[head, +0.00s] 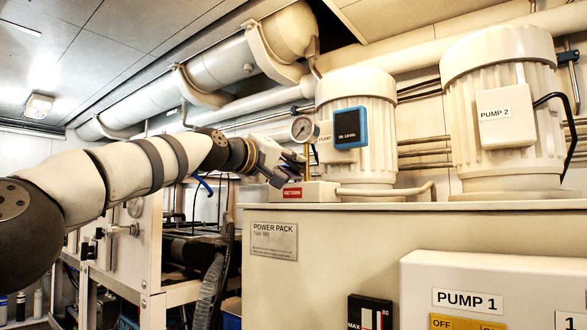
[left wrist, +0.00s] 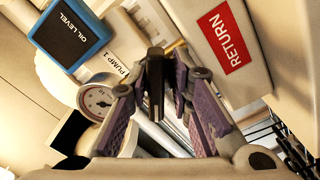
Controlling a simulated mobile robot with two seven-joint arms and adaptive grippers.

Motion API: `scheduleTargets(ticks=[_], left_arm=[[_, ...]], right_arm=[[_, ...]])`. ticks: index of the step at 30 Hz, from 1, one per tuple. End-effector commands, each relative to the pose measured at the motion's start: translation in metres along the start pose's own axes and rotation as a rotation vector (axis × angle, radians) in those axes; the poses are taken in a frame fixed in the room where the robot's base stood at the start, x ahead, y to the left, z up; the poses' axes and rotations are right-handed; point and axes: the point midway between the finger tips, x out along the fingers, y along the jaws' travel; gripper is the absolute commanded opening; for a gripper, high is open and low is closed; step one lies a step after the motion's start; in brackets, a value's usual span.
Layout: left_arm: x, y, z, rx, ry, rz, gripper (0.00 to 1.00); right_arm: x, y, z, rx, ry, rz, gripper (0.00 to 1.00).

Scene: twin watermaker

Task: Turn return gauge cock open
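The gauge cock's small black handle (left wrist: 155,82) stands between the fingertips of my left gripper (left wrist: 163,72) in the left wrist view. A short brass stem (left wrist: 176,46) shows just beyond it. The purple-padded fingers lie close on both sides of the handle; whether they press on it is unclear. In the head view my left gripper (head: 284,167) is beside the round gauge (head: 304,128), over the block with the red RETURN label (head: 292,193), and the handle is not clear there. The gauge also shows in the left wrist view (left wrist: 98,99). My right gripper is not in view.
The white pump 1 motor (head: 357,110) with the blue-framed OIL LEVEL box (head: 350,128) stands right of the gauge. The pump 2 motor (head: 505,105) is farther right. The power pack cabinet (head: 335,250) lies below, and large pipes (head: 220,68) run overhead.

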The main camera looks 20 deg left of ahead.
Motion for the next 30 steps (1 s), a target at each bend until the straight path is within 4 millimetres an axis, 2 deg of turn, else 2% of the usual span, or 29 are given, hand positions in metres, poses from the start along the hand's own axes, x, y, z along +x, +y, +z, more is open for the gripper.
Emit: scheduleTargets(ticks=[6,7,9,10,20,30], left_arm=[[-0.0015,0.0035,-0.0019,0.001,0.003,0.004,0.20],[-0.0016,0.0035,-0.0020,0.001,0.003,0.004,0.18],[-0.0016,0.0035,-0.0020,0.001,0.003,0.004,0.02],[-0.0016,0.0034,-0.0020,0.001,0.003,0.004,0.00],[-0.0017,0.0036,-0.0020,0.020,0.003,0.004,0.00],[-0.0015,0.0039,-0.0018,0.222,0.003,0.004,0.00]], right_arm=[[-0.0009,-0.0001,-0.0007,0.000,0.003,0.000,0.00],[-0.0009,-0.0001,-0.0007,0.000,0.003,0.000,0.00],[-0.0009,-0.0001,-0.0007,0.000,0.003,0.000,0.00],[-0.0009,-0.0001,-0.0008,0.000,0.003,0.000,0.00],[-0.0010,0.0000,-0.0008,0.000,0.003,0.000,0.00],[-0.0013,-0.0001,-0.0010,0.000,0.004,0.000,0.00]])
